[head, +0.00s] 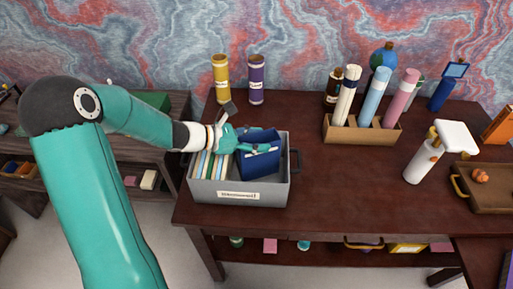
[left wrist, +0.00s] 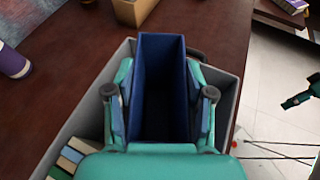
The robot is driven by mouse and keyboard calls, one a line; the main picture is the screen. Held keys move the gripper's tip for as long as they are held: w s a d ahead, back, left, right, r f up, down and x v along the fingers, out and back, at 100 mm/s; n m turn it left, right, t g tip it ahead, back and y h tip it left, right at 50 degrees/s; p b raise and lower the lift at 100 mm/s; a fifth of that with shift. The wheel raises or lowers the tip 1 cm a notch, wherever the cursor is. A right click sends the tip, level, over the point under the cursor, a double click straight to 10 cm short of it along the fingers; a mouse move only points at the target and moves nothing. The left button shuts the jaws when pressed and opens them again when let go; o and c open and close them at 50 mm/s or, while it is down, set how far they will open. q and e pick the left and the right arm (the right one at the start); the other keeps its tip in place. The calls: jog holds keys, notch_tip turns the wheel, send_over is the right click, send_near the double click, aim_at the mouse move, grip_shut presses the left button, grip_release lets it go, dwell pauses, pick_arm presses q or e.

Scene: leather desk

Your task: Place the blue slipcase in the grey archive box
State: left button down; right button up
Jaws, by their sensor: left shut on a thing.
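The blue slipcase (head: 260,158) is inside the grey archive box (head: 238,195) at the box's right side, tilted a little in the head view. My left gripper (head: 252,146) is shut on the slipcase, with one finger on each side of it. The left wrist view shows the slipcase (left wrist: 162,90) between the two fingers (left wrist: 160,112), its open side facing the camera. The grey box wall (left wrist: 222,92) shows around it. Whether the slipcase touches the box floor is hidden.
Several upright files (head: 211,165) fill the box's left part. Yellow (head: 221,80) and purple (head: 256,80) tubes stand behind the box. A wooden holder (head: 360,132) with rolls, a white lamp-like item (head: 421,160) and a tray (head: 490,192) stand to the right. The desk between is clear.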

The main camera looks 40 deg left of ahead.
pick_arm(q)
notch_tip(320, 180, down, 4)
jog(key=shift+s+r, duration=0.1)
jog(key=shift+r, duration=0.05)
jog(key=shift+c, duration=2.1)
grip_release()
jog(key=b+v, duration=0.1)
jog(key=v, duration=0.9)
jog(key=shift+s+a+r, duration=0.15)
jog(key=shift+s, duration=0.1)
jog(key=shift+s+a+r+b, duration=0.3)
jog(key=shift+s, duration=0.25)
